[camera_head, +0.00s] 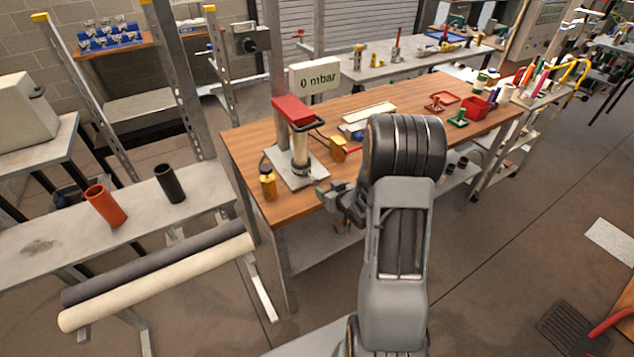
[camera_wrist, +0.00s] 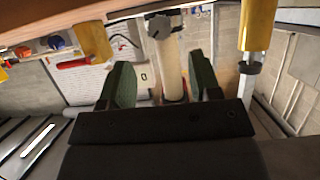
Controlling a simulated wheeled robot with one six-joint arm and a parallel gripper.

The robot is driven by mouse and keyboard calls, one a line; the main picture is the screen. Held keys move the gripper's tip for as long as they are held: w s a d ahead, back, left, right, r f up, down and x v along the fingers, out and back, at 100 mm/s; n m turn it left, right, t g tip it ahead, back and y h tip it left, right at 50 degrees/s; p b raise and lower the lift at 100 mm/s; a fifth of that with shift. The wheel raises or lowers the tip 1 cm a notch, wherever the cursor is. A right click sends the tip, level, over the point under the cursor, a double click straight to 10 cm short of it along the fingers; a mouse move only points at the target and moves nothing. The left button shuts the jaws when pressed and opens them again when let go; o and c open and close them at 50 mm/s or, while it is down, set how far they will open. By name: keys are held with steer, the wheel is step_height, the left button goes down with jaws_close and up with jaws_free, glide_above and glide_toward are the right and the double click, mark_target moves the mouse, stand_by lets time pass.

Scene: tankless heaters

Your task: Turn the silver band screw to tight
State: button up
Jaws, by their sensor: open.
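A pale upright tube (camera_head: 300,150) stands on a light base plate (camera_head: 297,168) at the wooden bench's left end, under a red block (camera_head: 293,111). A silver band seems to wrap the tube's lower part. In the wrist view, which looks upside down, the tube (camera_wrist: 173,65) lies beyond and between my fingers, and a round grey screw head (camera_wrist: 158,27) shows on it, probably the silver band screw. How tight it is cannot be seen. My gripper (camera_head: 338,194) is at the bench's front edge, right of the tube. Its green fingers (camera_wrist: 162,84) are apart and empty.
An amber bottle (camera_head: 268,184) stands left of the base plate. A yellow object (camera_head: 338,148) sits close on its right. A "0 mbar" display (camera_head: 315,76) stands behind. A pale tray (camera_head: 368,116) and red bin (camera_head: 475,107) are farther right on the bench.

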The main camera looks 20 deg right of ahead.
mark_target(316, 182)
steer(key=p+x, duration=0.1)
steer(key=x, duration=0.7)
steer(key=shift+w, duration=0.1)
steer(key=shift+c, duration=0.5)
steer(key=c, duration=0.8)
steer(key=shift+c, duration=0.2)
steer(key=shift+m, duration=0.3)
steer(key=shift+d+m+y+p, duration=0.1)
steer(key=shift+m+y+p, duration=0.5)
steer(key=shift+m+y, duration=1)
steer(key=shift+m, duration=0.3)
